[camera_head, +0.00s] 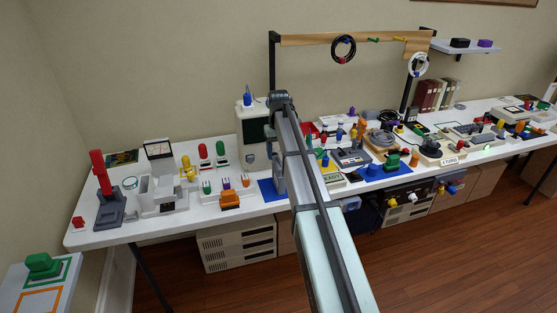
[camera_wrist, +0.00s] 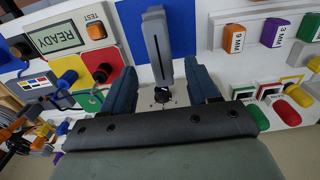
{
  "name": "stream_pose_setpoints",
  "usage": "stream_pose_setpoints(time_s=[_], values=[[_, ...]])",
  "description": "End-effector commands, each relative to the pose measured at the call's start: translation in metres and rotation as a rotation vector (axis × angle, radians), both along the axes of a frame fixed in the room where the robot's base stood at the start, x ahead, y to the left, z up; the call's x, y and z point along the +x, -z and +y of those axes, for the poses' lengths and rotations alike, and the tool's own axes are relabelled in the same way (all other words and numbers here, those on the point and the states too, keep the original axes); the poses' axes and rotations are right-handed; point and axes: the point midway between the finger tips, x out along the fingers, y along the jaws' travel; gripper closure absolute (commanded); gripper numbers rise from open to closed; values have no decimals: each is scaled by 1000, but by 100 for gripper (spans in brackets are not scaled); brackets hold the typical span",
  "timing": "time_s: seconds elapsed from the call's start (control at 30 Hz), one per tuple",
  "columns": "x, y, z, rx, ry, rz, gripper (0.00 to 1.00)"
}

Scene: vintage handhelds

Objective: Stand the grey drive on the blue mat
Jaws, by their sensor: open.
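The grey drive (camera_wrist: 158,48) is a tall, slim slab with a dark slot along its face. In the wrist view it lies between the fingertips of my gripper (camera_wrist: 160,68), with gaps on both sides. The fingers are blue, open and not touching it. The blue mat (camera_wrist: 131,22) shows on both sides of the drive. In the head view the drive (camera_head: 279,175) appears upright on or over the mat (camera_head: 266,191), beside my arm. My gripper is not clear there, and I cannot tell exactly where the drive's lower end rests.
A READY display (camera_wrist: 56,39) and coloured knobs are close on the left in the wrist view. Labelled coloured pieces (camera_wrist: 233,38) are on the right. The white table (camera_head: 255,209) is crowded to the right, with narrow bare strips at its front edge.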

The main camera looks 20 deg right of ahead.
Motion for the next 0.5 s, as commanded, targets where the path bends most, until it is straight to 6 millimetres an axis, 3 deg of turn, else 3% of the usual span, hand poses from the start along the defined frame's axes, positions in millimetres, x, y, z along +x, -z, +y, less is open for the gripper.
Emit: stream_pose_setpoints(time_s=[0.2,0.5], values=[[1,-40,0,0,0,-1,40],[0,-69,0,0,0,0,40]])
